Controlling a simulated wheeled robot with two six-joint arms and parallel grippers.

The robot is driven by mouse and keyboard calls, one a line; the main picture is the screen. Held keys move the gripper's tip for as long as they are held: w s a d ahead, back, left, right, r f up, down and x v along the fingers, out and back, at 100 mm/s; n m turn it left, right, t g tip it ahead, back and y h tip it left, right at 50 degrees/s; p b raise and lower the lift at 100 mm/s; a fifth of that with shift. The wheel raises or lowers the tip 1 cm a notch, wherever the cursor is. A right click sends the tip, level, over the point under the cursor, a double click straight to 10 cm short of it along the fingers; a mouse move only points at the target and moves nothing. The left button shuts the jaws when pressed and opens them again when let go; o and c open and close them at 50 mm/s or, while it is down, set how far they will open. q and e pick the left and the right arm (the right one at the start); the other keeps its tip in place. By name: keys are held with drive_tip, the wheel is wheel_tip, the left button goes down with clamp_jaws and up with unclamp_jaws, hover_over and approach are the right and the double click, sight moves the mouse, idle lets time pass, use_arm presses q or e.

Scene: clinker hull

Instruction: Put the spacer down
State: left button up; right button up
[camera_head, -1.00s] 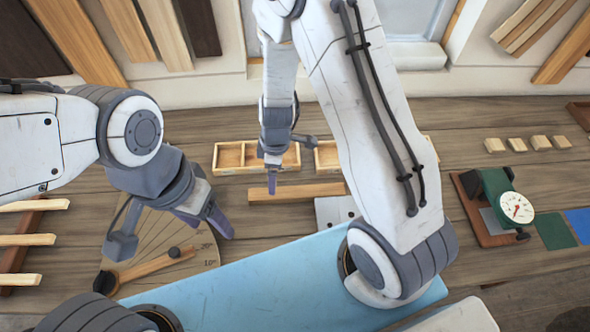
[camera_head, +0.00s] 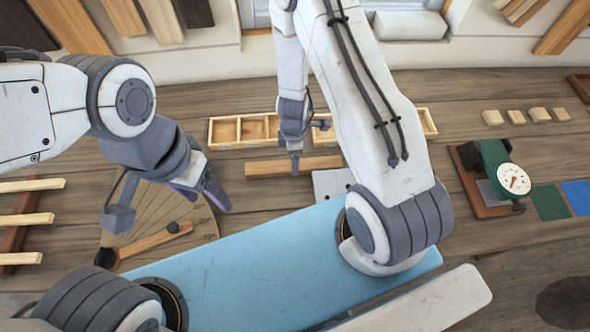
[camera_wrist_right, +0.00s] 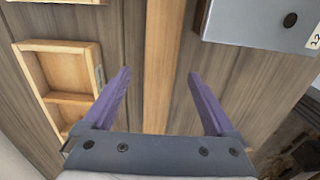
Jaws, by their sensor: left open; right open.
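A plain wooden bar (camera_head: 265,168) lies flat on the bench, in front of the compartment tray; it looks like the spacer, though nothing marks it. My right gripper (camera_head: 295,165) is open above the bar. In the right wrist view the bar (camera_wrist_right: 160,60) runs lengthwise between the spread purple fingers of my right gripper (camera_wrist_right: 160,90), with clear gaps on both sides, so the fingers do not grip it. My left gripper (camera_head: 212,193) is open and empty above the fan-shaped angle board.
The compartment tray (camera_head: 240,145) stands behind the bar, and a grey metal plate (camera_head: 328,184) beside its right end. The angle board (camera_head: 150,215) lies left, a dial gauge (camera_head: 512,180) and small wooden blocks (camera_head: 538,115) right. A blue surface (camera_head: 240,255) fills the front.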

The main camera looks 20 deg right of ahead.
drive_tip(key=shift+f+b, duration=2.1)
drive_tip(key=shift+f, duration=0.25)
clamp_jaws()
